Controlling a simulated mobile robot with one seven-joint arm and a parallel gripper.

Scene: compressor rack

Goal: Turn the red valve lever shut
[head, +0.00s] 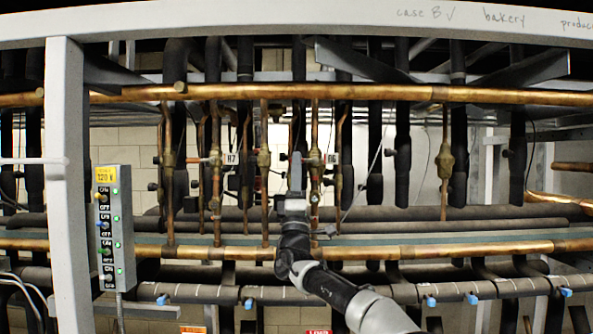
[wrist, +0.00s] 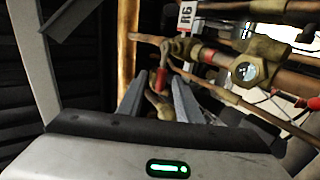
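A small red valve lever (wrist: 162,80) shows in the wrist view, next to brass fittings and thin copper pipe. My gripper (wrist: 158,92) has its two grey fingers apart, with the lever and a brass piece (wrist: 160,106) seen between or just beyond them. I cannot tell whether either finger touches the lever. In the head view my gripper (head: 297,160) reaches up among the copper pipes at the middle of the rack, beside the R6 tag (head: 331,158). The lever cannot be clearly picked out there, as my gripper and the pipes crowd that spot.
A brass fitting with a sight glass (wrist: 246,71) lies right of the fingers. A vertical copper pipe (wrist: 128,45) stands close on the left. Long horizontal copper pipes (head: 380,93) cross above my arm. A switch box (head: 115,225) hangs on the left white post (head: 66,180).

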